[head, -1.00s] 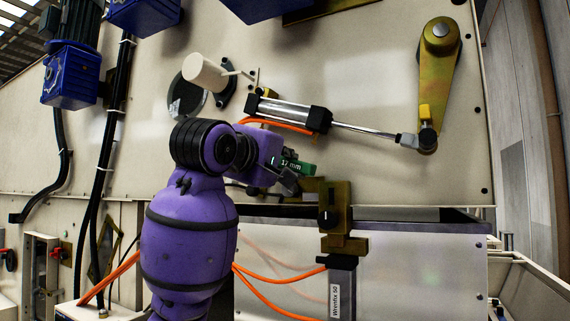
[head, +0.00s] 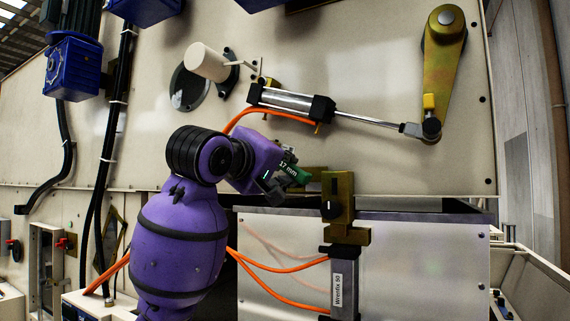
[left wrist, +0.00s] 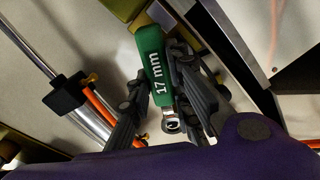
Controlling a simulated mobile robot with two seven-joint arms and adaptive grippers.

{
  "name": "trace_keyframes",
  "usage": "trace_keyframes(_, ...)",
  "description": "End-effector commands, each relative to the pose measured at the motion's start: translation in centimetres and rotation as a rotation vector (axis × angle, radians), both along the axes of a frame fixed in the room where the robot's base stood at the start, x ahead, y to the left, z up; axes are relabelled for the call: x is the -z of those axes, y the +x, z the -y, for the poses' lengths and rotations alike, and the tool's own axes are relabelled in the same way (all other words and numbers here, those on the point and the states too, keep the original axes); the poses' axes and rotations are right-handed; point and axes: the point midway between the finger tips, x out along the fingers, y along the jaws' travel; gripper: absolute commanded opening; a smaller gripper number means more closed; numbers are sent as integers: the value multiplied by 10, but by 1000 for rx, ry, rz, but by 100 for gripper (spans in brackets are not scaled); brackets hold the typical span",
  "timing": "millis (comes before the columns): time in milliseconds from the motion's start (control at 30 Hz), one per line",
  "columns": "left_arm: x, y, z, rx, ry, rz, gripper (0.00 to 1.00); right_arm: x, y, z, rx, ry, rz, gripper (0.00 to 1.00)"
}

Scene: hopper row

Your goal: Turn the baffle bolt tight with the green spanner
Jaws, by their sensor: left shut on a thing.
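The green spanner, marked 17 mm, (head: 292,172) is held in my left gripper (head: 281,181), just left of a brass bracket (head: 339,190). In the left wrist view the spanner (left wrist: 152,58) lies between the dark fingers of my left gripper (left wrist: 160,72), with its metal ring end (left wrist: 171,124) towards the palm. A brass lever (head: 440,70) with a round silver head (head: 446,17) is on the pale panel at upper right. I cannot tell which fastener is the baffle bolt. My right gripper is not in view.
A pneumatic cylinder (head: 290,102) with a rod to the lever lies above my gripper. Orange hoses (head: 285,268) hang below it. A grey actuator (head: 345,280) stands under the bracket. A cream cylinder (head: 206,62) juts from the panel at upper left.

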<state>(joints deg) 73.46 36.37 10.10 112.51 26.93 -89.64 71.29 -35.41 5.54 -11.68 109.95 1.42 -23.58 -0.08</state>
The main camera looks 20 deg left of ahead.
Motion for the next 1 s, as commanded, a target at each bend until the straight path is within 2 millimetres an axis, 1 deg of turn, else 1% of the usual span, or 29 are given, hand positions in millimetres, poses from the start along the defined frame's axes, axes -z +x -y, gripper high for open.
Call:
trace_keyframes(167, 1, 0, -1, -1, 16, 4, 0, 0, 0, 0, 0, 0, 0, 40)
trace_keyframes(500, 16, 2, -16, -2, 245, 36, 0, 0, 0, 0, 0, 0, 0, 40)
trace_keyframes(600, 18, 3, -19, -3, 285, 43, 0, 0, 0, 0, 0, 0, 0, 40)
trace_keyframes(1000, 20, 3, -21, -3, 313, 46, 0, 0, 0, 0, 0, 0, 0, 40)
